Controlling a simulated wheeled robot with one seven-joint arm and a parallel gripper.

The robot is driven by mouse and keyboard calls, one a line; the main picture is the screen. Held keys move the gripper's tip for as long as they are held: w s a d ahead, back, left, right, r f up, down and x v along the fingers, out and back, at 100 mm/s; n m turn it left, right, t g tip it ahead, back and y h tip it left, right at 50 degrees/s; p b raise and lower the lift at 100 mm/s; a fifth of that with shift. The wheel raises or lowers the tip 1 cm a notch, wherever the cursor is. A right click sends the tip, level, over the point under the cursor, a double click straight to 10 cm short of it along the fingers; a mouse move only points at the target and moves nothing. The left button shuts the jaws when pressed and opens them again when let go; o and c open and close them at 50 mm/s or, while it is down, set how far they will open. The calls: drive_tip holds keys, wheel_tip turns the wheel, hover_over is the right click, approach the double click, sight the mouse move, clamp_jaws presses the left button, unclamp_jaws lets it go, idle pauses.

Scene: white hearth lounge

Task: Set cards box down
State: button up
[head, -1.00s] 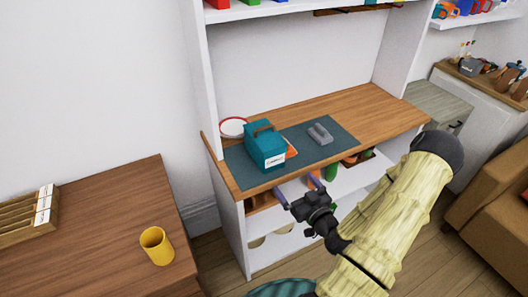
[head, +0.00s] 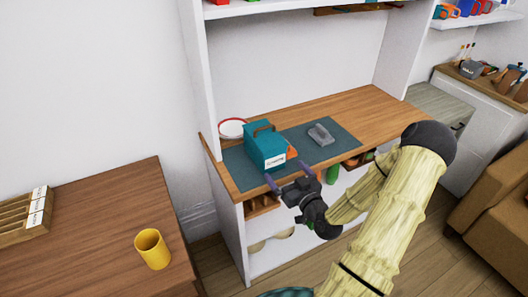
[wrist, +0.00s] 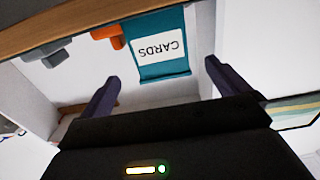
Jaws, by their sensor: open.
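My gripper (head: 287,172) is open and empty just in front of the box. Its two fingers point at the box, with visible gaps on both sides in the wrist view.
A grey object (head: 320,134) lies on the mat to the right, and an orange item (head: 291,153) is close beside the box. A red-rimmed white plate (head: 231,128) is behind it at left. The counter's right part (head: 375,110) is clear. A yellow cup (head: 152,249) stands on the left table.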

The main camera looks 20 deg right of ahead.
sight(275, 159)
drive_tip(key=w, duration=0.6)
drive_tip(key=shift+w+a+p, duration=0.1)
drive_tip(key=shift+w+p, duration=0.05)
drive_tip(key=shift+p, duration=0.2)
drive_tip(key=shift+w, duration=0.1)
drive_tip(key=w, duration=0.3)
drive_tip(key=w+f, duration=0.1)
drive_tip(key=w, duration=0.1)
drive_tip(key=shift+w+a+p, duration=0.15)
drive_tip(key=shift+p, duration=0.15)
drive_tip(key=shift+s+r, duration=0.1)
drive_tip(key=shift+s, duration=0.1)
drive_tip(key=shift+c, duration=0.2)
drive_tip(key=shift+w, duration=0.1)
drive_tip(key=c, duration=1.9)
drive_tip(key=shift+r, duration=5.05)
